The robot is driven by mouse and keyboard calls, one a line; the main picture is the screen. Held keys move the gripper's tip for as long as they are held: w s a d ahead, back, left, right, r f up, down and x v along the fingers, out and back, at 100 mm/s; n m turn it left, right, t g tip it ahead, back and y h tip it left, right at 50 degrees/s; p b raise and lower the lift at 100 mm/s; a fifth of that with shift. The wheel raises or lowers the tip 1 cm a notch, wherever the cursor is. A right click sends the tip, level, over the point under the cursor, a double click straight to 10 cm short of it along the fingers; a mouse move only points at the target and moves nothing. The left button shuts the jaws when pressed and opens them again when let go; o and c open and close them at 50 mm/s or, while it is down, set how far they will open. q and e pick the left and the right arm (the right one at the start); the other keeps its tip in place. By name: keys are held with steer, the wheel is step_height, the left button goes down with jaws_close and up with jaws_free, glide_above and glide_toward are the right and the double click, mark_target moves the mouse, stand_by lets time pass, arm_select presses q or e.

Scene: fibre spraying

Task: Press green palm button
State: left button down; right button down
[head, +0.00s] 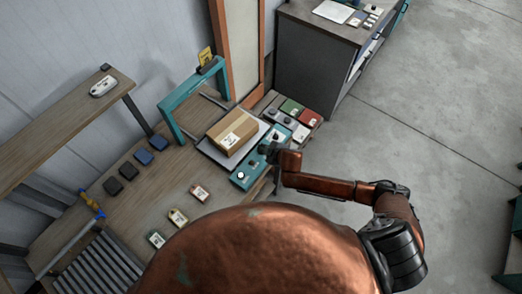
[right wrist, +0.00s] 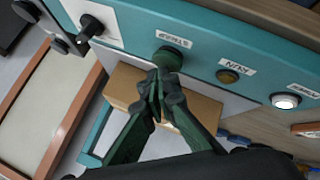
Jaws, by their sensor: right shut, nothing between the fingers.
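The green palm button (right wrist: 168,57) sits on the teal control box (right wrist: 205,35), beside a white label, in the right wrist view. My right gripper (right wrist: 158,80) is shut and empty, its dark green fingertips right at the button's near edge; I cannot tell whether they touch it. In the head view the control box (head: 240,180) stands at the table's right edge, and my right gripper (head: 268,150) is over its middle and hides the button. My left gripper is not in view.
An amber button (right wrist: 228,75), a white button (right wrist: 286,101) and a black switch (right wrist: 90,26) share the panel. A cardboard box (head: 232,132) lies behind the control box. A teal frame (head: 172,104) stands at the table's back. Open floor (head: 440,110) lies to the right.

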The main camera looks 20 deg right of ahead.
steer(key=shift+f, duration=0.35)
steer(key=shift+r, duration=0.1)
stand_by(0.5)
steer(key=shift+r+p, duration=0.8)
steer(key=shift+p, duration=0.15)
step_height(320, 180, up, 5)
steer(key=p, duration=0.5)
steer(key=shift+s, duration=0.1)
stand_by(1.6)
